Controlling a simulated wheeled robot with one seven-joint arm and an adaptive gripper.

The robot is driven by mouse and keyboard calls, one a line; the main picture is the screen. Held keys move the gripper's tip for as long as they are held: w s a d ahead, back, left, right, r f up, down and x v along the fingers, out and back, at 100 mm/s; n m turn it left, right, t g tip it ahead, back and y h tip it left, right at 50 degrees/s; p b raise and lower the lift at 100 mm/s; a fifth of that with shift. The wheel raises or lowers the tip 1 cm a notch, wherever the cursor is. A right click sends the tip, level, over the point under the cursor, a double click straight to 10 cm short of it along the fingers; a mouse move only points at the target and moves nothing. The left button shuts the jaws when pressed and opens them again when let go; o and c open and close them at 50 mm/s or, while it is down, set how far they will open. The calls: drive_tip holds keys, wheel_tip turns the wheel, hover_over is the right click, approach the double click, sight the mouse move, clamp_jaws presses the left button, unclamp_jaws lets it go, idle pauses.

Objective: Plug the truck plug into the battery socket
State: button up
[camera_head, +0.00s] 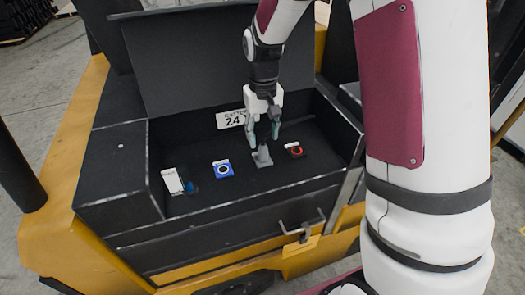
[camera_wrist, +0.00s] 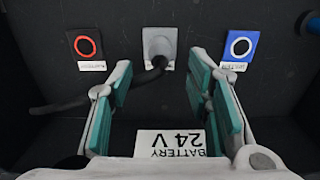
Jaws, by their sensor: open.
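A grey plug (camera_head: 262,157) stands on a grey base inside the black battery box, between two round sockets. It also shows in the wrist view (camera_wrist: 159,45), with a black cable (camera_wrist: 85,101) running from it to the left. The red-ringed socket (camera_head: 294,150) is to its right in the head view; the blue socket (camera_head: 223,169) is to its left. Each has a small white label, too small to read surely, so I cannot tell which is the battery socket. My gripper (camera_head: 264,133) is open and empty, pointing down just above the plug, with its fingers (camera_wrist: 160,82) spread.
A white label with a blue part (camera_head: 175,183) sits at the box's left end. A "BATTERY 24V" sign (camera_head: 231,119) is on the back wall. The raised lid (camera_head: 190,60) stands behind. The box's front wall and latch (camera_head: 301,230) are in front.

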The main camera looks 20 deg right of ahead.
sight(263, 144)
drive_tip(key=shift+f+b, duration=0.9)
drive_tip(key=shift+f, duration=2.65)
clamp_jaws()
drive_tip(key=shift+r, duration=0.1)
drive_tip(key=shift+r+p, duration=1.15)
drive_tip(key=shift+r, duration=1.75)
drive_tip(key=shift+r+p, duration=0.75)
drive_tip(key=shift+r, duration=2.25)
